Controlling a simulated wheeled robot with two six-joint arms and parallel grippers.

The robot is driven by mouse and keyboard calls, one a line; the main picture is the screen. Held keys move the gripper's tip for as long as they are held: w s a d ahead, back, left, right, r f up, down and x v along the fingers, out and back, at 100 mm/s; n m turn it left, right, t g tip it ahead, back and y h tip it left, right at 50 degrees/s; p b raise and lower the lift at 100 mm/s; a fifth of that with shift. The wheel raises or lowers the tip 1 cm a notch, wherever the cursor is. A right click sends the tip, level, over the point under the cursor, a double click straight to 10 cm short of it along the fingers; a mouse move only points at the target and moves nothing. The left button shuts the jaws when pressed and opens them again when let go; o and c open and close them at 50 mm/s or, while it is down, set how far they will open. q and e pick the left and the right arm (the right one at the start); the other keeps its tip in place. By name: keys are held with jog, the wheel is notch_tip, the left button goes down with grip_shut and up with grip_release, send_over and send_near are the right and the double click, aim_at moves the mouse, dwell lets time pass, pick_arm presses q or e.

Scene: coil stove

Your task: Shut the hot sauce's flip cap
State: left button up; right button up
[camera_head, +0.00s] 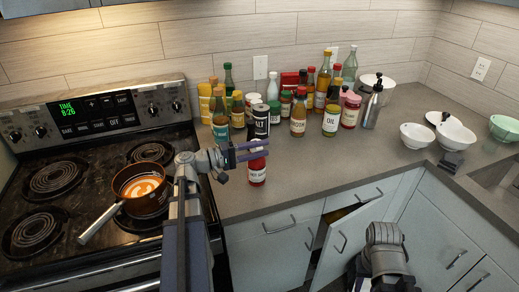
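A small red bottle with a white label, which looks like the hot sauce (257,176), stands upright near the front edge of the counter, right of the stove. Its label is too small to read. My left gripper (252,150) reaches in from the left at the height of the bottle's top. Its two fingers point right and are apart, one above the other in the picture. The fingers partly cover the pale top of the bottle, so I cannot tell how the flip cap stands or whether they touch it. My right arm shows at the lower right; its gripper is not visible.
Several bottles, jars and cans stand close behind, including a dark can (261,122). A pan (142,191) with orange contents sits on the coil stove (60,215) at left. White bowls (417,136) stand at right. The counter (330,172) right of the red bottle is clear.

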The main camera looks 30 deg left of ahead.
pick_arm(q)
jog(key=shift+s+a, duration=0.1)
jog(key=v, duration=0.7)
jog(key=shift+s+a, duration=0.2)
jog(key=w+d+f+m+g+y, duration=0.15)
jog(key=d+f+g, duration=0.3)
jog(key=d, duration=0.55)
jog(key=d+f+m+g+h, duration=0.1)
jog(key=d+f+m+g, duration=0.25)
jog(key=d+f, duration=0.4)
jog(key=s+d+f+m+g+y+p, duration=0.1)
jog(key=s+d+f+m+g+y, duration=0.2)
jog(key=d, duration=0.5)
jog(key=s+d+f+m+g+y+p, duration=0.1)
jog(key=s+d+f+m+g+y, duration=0.2)
jog(key=d+y, duration=0.6)
jog(key=shift+s+f+m, duration=0.75)
jog(key=shift+s+m, duration=0.55)
jog(key=shift+s, duration=0.55)
